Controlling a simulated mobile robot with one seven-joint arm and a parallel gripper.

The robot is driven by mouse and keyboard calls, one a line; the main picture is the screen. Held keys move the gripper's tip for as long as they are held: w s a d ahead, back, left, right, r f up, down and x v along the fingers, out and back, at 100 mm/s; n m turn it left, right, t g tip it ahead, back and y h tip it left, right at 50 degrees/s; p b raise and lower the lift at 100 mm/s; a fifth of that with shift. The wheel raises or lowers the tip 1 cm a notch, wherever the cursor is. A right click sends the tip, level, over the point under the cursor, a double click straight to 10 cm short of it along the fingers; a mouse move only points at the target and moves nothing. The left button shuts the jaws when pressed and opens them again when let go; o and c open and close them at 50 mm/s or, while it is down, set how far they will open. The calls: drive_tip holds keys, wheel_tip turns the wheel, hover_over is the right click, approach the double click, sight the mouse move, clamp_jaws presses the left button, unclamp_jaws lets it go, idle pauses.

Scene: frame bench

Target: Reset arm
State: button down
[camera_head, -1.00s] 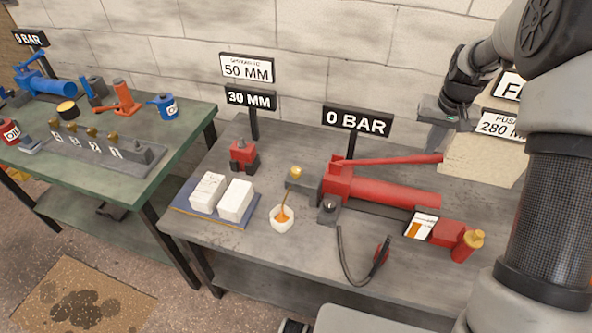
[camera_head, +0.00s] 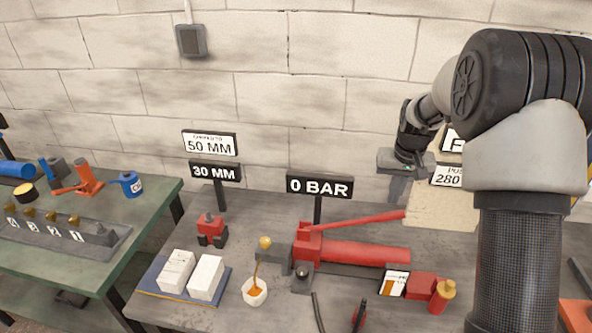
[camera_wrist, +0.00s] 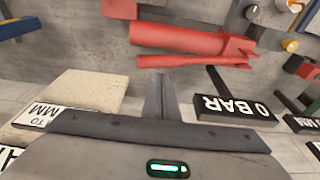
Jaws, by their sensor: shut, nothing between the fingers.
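My gripper (camera_head: 407,168) is raised above the back right of the grey bench, beyond the red pump. In the wrist view its fingers (camera_wrist: 160,97) are together with nothing between them. My arm comes in from the right side of the head view and hides part of the bench and the signs there. The red hand pump (camera_head: 350,252) lies below and left of my gripper, apart from it. It also shows upside down in the wrist view (camera_wrist: 185,42).
The "0 BAR" sign (camera_head: 320,186) stands behind the pump. A beige block (camera_head: 440,210) is close beneath my gripper. White blocks (camera_head: 206,277) on a blue tray, a small bowl (camera_head: 254,293) and a red jack (camera_head: 211,230) stand left. A green bench (camera_head: 130,235) is further left.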

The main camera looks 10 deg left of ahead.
drive_tip(key=s+r+t+p, duration=0.2)
drive_tip(key=s+r, duration=1.1)
drive_tip(key=r, duration=0.4)
drive_tip(key=s+r+p, duration=0.1)
drive_tip(key=s+r, duration=0.1)
drive_tip(key=s, duration=0.8)
drive_tip(key=s+r+t+p, duration=0.1)
drive_tip(key=s+r, duration=0.2)
drive_tip(key=s, duration=0.8)
drive_tip(key=shift+a, duration=0.2)
drive_tip(key=shift+r, duration=0.1)
